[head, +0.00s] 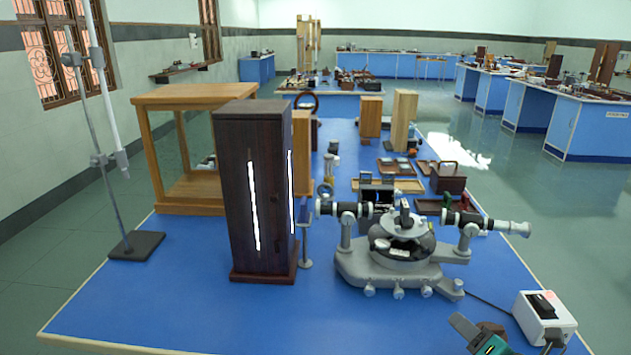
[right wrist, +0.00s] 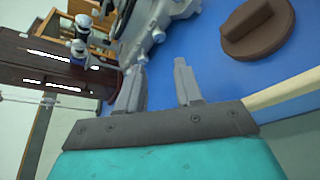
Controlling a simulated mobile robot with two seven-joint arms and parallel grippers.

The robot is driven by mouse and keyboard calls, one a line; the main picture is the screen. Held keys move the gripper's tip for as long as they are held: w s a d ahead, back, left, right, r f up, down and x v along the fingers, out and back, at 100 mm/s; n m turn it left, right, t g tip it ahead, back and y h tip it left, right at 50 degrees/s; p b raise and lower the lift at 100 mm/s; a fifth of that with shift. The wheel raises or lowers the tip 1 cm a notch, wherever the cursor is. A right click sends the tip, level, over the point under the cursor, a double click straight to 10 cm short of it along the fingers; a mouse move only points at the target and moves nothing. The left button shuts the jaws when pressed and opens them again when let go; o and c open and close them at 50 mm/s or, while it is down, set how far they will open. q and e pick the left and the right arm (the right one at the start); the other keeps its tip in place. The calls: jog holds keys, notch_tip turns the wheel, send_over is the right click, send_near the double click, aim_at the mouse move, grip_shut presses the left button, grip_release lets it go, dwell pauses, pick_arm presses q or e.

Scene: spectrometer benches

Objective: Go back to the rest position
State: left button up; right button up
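My right gripper (head: 464,327) shows at the bottom right of the head view, low over the front edge of the blue bench (head: 180,305). In the right wrist view its two grey fingers (right wrist: 158,78) stand apart with nothing between them. My left gripper is not in view. The grey spectrometer (head: 395,265) stands on the bench beyond the right gripper, with a telescope arm out to each side. It also shows in part in the right wrist view (right wrist: 150,32), apart from the fingers.
A brown round object with a knob (right wrist: 255,28) lies close by the right gripper. A white box (head: 543,318) with a cable stands right of it. A tall dark wooden cabinet (head: 252,190), a glass-sided wooden case (head: 190,205) and a stand (head: 137,244) are at left. The front left bench is clear.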

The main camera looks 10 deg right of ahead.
jog(key=shift+s+a+f+m+h, duration=0.15)
jog(key=shift+s+a+m+h, duration=0.2)
jog(key=shift+m, duration=0.55)
jog(key=s+a+f+m+g, duration=0.1)
jog(key=s+a+m+g, duration=0.55)
jog(key=s+m, duration=0.4)
jog(key=s+a+f+m+g, duration=0.1)
jog(key=s+a+m+g, duration=0.4)
jog(key=s+a+m, duration=0.55)
jog(key=w+f+m+t+y, duration=0.1)
jog(key=w+f+t+y, duration=0.1)
jog(key=w+f+t, duration=0.5)
jog(key=shift+f+x, duration=0.25)
jog(key=shift+x, duration=1.15)
jog(key=shift+s+t, duration=0.2)
jog(key=shift+t, duration=0.05)
